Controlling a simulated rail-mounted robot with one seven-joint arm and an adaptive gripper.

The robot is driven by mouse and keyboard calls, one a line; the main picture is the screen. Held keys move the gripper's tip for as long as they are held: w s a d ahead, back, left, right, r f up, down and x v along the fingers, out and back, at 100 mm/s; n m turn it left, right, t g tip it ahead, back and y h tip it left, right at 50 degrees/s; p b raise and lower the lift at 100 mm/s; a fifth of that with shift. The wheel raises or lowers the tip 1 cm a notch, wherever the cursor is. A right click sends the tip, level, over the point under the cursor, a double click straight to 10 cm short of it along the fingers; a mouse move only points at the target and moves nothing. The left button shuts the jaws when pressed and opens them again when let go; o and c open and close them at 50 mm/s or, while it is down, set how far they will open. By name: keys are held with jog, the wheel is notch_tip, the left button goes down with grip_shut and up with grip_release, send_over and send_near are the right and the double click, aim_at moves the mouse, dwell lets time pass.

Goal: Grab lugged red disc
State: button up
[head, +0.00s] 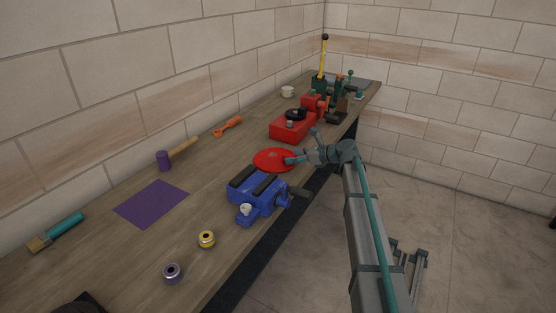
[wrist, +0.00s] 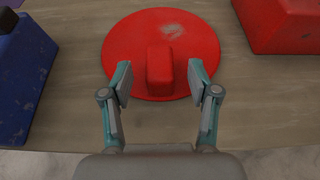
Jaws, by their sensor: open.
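The lugged red disc (head: 272,159) lies flat on the wooden bench, between the blue vise and the red machine. In the wrist view the disc (wrist: 120,50) shows a raised red block-like lug (wrist: 160,70) near its middle. My gripper (wrist: 160,82) is open, with one finger on each side of the lug's near part and gaps between the fingers and the lug. The fingertips overlap the near part of the disc in the picture; I cannot tell their height above it. In the head view my gripper (head: 291,159) reaches the disc's right side.
The blue vise (head: 257,193) stands on the near side of the disc, and the red machine (head: 291,126) on the far side. A purple mat (head: 151,204), a mallet (head: 164,160) and an orange tool (head: 227,127) lie further left. The bench's front edge is below my arm.

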aim_at(275, 155)
jog(key=p+x, duration=0.1)
jog(key=x, duration=0.3)
jog(key=shift+w+a+f, duration=0.1)
jog(key=shift+w+f, duration=0.05)
jog(key=shift+c, duration=0.3)
grip_shut()
